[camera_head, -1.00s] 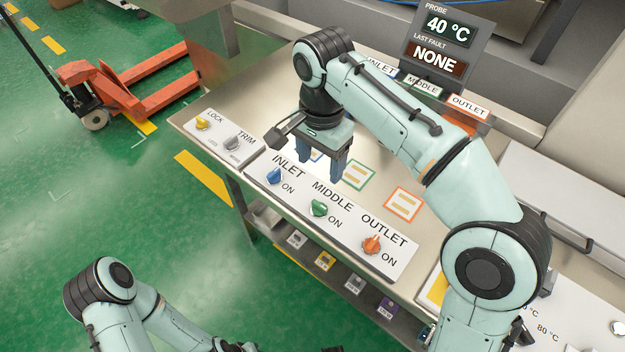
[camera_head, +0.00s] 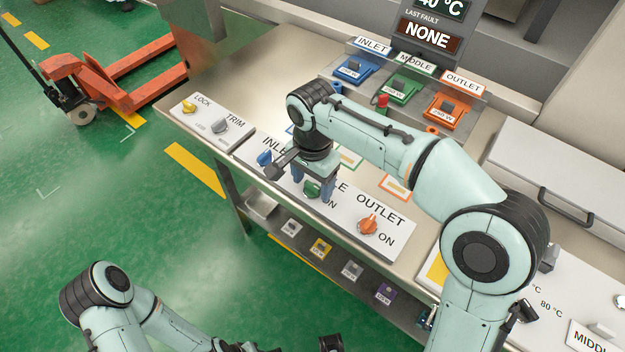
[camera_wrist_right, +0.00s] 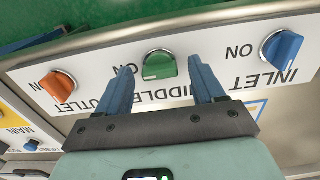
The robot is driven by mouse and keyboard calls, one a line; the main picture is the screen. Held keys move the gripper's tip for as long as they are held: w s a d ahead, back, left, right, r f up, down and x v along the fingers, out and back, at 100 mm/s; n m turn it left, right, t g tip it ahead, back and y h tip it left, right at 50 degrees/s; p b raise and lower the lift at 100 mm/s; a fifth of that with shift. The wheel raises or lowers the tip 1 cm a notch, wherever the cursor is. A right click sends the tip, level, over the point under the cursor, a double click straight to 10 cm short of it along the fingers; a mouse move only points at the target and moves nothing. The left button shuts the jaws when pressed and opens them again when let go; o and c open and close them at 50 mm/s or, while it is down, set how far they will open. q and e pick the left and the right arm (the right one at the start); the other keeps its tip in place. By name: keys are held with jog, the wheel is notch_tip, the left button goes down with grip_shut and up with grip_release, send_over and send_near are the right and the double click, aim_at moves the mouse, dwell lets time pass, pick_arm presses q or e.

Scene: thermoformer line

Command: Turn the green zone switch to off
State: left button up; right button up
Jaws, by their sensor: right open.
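The green zone switch (camera_head: 312,187) is a round green knob on the white panel between the blue and orange knobs. It also shows in the right wrist view (camera_wrist_right: 160,65), beside an ON label and above the upside-down word MIDDLE. My right gripper (camera_head: 312,191) is over this knob with its blue fingers pointing down. In the right wrist view the open fingers (camera_wrist_right: 161,72) stand one on each side of the green knob, with a gap on both sides. The gripper partly hides the MIDDLE label in the head view. My left arm shows at the bottom left; its fingers are out of sight.
The blue INLET knob (camera_head: 265,158) and the orange OUTLET knob (camera_head: 368,224) flank the green one closely. A panel with a yellow knob (camera_head: 189,107) and a grey TRIM knob (camera_head: 220,125) lies to the left. Coloured blocks stand at the table's back, below the display (camera_head: 428,35).

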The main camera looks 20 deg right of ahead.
jog(key=c, duration=1.1)
jog(key=shift+o, duration=0.2)
pick_arm(q)
jog(key=shift+r, duration=0.1)
pick_arm(e)
jog(key=n+p, duration=0.2)
jog(key=n, duration=0.1)
jog(key=shift+r+n, duration=0.15)
jog(key=shift+n, duration=0.15)
jog(key=n+p, duration=0.2)
jog(key=n, duration=0.3)
jog(key=n+p, duration=0.1)
jog(key=n, duration=0.4)
pick_arm(q)
jog(key=w+r+p, duration=0.1)
jog(key=w+r, duration=0.3)
jog(key=r, duration=0.3)
jog(key=shift+w+r+t+p, duration=0.3)
jog(key=shift+w+r, duration=0.1)
pick_arm(e)
jog(key=shift+n, duration=2.1)
